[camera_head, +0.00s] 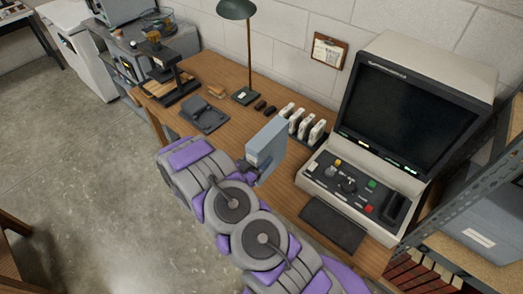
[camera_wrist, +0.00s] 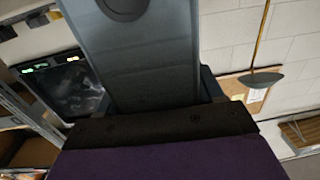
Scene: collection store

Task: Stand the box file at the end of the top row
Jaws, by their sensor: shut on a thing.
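A blue-grey box file (camera_head: 268,140) is held up over the wooden desk, its narrow end facing up. My gripper (camera_head: 250,168) is shut on its lower left part. In the wrist view the box file (camera_wrist: 150,65) rises large from the dark jaws (camera_wrist: 160,122), with a round dark hole near its top edge. The metal shelving (camera_head: 445,200) is at the right edge of the head view, with a blue-grey box (camera_head: 485,225) on one board and red-brown spines (camera_head: 412,274) below. A top row is not clearly visible.
A large console with a dark screen (camera_head: 408,112) stands on the desk (camera_head: 225,78) between the box file and the shelving. Several white upright cases (camera_head: 302,122) are just behind the file. A green lamp (camera_head: 240,10) and a dark phone-like device (camera_head: 205,115) are also there. Open floor lies left.

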